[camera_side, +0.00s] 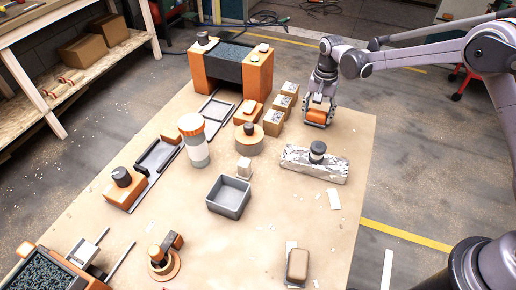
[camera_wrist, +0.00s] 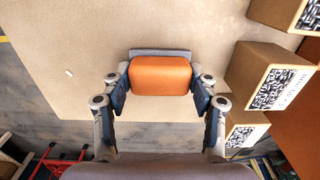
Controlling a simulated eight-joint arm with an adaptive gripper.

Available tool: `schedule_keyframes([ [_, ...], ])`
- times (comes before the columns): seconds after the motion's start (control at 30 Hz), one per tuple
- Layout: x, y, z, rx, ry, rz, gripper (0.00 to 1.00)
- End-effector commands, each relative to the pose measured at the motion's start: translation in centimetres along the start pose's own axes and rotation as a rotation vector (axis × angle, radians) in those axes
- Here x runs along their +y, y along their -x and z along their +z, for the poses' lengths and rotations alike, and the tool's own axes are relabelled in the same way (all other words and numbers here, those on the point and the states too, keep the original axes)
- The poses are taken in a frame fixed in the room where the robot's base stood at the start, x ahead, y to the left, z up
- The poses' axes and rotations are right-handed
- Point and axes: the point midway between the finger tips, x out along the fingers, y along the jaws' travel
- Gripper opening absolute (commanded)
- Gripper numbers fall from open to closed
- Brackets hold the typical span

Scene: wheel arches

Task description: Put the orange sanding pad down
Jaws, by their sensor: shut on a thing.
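The orange sanding pad (camera_wrist: 160,75) is a rounded block with a grey layer (camera_wrist: 160,52) along its far edge in the wrist view. My gripper (camera_wrist: 160,82) is shut on it, with one dark fingertip pad against each side. In the side view, my gripper (camera_side: 318,112) holds the orange pad (camera_side: 316,116) low at the back right of the brown-paper-covered table (camera_side: 345,215). I cannot tell whether the pad touches the paper.
Several cardboard boxes with printed labels (camera_side: 274,122) stand close to the left of my gripper. A foil-wrapped block (camera_side: 300,163) lies in front of it. A grey open bin (camera_side: 229,196) stands mid-table. Bare paper lies to the right of my gripper.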

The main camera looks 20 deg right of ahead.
Motion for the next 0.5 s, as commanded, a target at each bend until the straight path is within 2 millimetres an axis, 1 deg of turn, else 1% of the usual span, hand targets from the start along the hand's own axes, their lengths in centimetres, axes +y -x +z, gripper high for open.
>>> schedule_keyframes([
  [0.03, 0.01, -0.25, -0.02, 0.000, 0.000, 0.000, 0.28],
  [0.37, 0.03, -0.52, -0.02, 0.000, 0.000, 0.000, 0.28],
  [0.4, 0.02, -0.58, -0.03, 0.000, 0.000, 0.000, 0.62],
  [0.47, 0.03, -0.55, -0.02, 0.000, 0.000, 0.000, 0.80],
  [0.5, 0.03, -0.55, -0.02, 0.000, 0.000, 0.000, 0.82],
])
